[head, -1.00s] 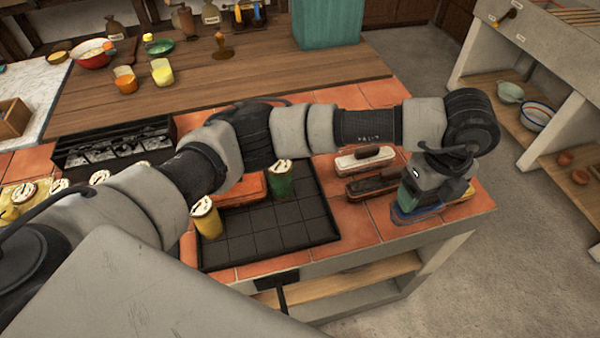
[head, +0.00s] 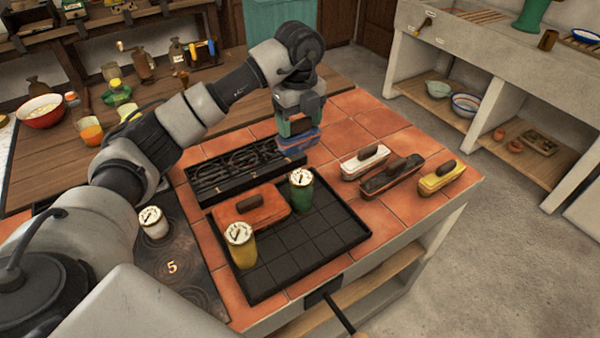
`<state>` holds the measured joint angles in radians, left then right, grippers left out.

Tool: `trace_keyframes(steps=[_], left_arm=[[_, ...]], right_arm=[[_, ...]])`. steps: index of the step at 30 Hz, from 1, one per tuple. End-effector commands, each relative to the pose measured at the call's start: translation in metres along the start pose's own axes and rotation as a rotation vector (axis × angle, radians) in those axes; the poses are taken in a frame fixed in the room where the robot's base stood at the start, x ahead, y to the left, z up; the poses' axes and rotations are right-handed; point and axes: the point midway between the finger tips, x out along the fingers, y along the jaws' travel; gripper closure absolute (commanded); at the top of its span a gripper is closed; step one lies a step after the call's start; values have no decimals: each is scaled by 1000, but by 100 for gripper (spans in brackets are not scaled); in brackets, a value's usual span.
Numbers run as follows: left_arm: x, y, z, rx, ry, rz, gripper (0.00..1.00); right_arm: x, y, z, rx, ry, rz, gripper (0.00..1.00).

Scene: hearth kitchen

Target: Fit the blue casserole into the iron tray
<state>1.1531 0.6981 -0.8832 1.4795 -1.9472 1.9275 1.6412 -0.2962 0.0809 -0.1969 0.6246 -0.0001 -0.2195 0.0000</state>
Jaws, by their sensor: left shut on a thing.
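The blue casserole (head: 309,141) is in the jaws of my left gripper (head: 297,125). It is held at the back of the tiled counter, behind the iron tray and by the right end of the black grate; its exact height is hard to tell. The iron tray (head: 329,226) is black, low-rimmed and marked with a grid. An orange-red casserole (head: 265,214) lies in its back left part. A green canister (head: 301,197) stands near its back middle, and a yellow canister (head: 243,252) at its left side. The tray's front and right are bare. My right gripper is not in view.
White (head: 364,165), dark brown (head: 391,182) and yellow (head: 440,181) casseroles sit right of the tray. The black grate (head: 240,172) lies behind it. A white canister (head: 153,226) stands left on the dark stove top (head: 180,262). A handle sticks out at the counter's front.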

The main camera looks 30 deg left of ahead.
Motion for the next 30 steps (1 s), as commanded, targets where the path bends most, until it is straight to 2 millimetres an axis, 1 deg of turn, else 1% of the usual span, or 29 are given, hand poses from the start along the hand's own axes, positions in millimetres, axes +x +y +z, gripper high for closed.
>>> trace_keyframes(steps=[1,6,10,17,24,30], left_arm=[[14,1,0,0,3,5,78],[58,1,-1,0,1,4,78],[82,0,-1,0,1,2,78],[100,0,-1,1,0,0,78],[131,0,-1,0,0,1,78],[133,0,0,1,-1,-1,78]], right_arm=[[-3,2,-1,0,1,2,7],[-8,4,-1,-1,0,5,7],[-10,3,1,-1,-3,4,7],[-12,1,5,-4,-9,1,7],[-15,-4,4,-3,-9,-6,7],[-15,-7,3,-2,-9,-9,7]])
